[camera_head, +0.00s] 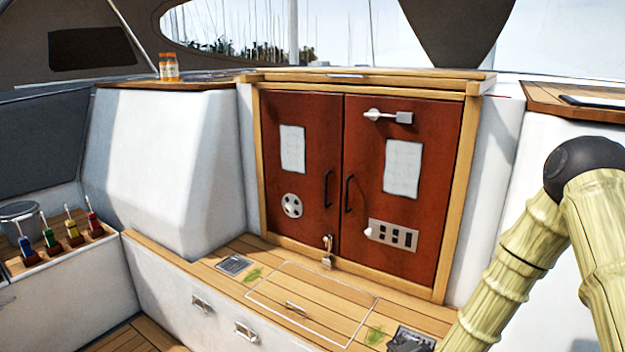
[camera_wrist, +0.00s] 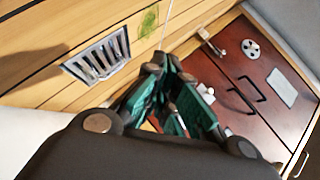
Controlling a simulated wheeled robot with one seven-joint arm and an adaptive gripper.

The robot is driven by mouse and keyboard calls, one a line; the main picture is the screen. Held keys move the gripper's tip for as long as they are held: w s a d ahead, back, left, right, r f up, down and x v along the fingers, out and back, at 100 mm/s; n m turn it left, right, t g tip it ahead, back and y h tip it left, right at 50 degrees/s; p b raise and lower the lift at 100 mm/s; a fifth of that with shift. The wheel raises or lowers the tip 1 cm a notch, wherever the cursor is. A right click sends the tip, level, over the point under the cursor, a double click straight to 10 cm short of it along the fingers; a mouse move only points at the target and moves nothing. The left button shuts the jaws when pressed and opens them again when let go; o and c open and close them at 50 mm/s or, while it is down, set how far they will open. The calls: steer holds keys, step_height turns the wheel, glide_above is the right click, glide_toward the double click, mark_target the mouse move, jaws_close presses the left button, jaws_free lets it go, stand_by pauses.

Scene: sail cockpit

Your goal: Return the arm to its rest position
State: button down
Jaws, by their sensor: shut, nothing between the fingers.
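My gripper (camera_wrist: 168,76) shows in the wrist view with its dark, teal-padded fingers drawn together at the tips. It is shut and holds nothing I can see. It is above the wooden cockpit step, with a slatted metal vent (camera_wrist: 100,60) to its left and the red-brown doors (camera_wrist: 262,100) to its right. In the head view my pale yellow, ribbed arm with a dark joint rises at the right edge. I cannot make out the gripper clearly there.
Red-brown double doors (camera_head: 300,165) in a wooden frame stand behind the wooden step (camera_head: 325,285). Screwdriver-like tools (camera_head: 73,232) stand in a rack at left beside a grey pot (camera_head: 20,215). Orange-labelled jars (camera_head: 168,66) sit on the left ledge. The step's hatch area looks clear.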

steer(key=s+a+f+n+g+p, duration=0.1)
steer(key=s+f+n+g+p, duration=0.15)
steer(key=s+f, duration=0.6)
steer(key=s+a+f+n+g+p, duration=0.1)
steer(key=s+f+n+g, duration=0.25)
steer(key=s, duration=0.95)
steer(key=s+d+n+g+h+p, duration=0.1)
steer(key=s+n+g, duration=0.4)
steer(key=s, duration=1.6)
steer(key=shift+d+f+g+p, duration=0.2)
steer(key=shift+g+p, duration=0.4)
steer(key=shift+p, duration=0.3)
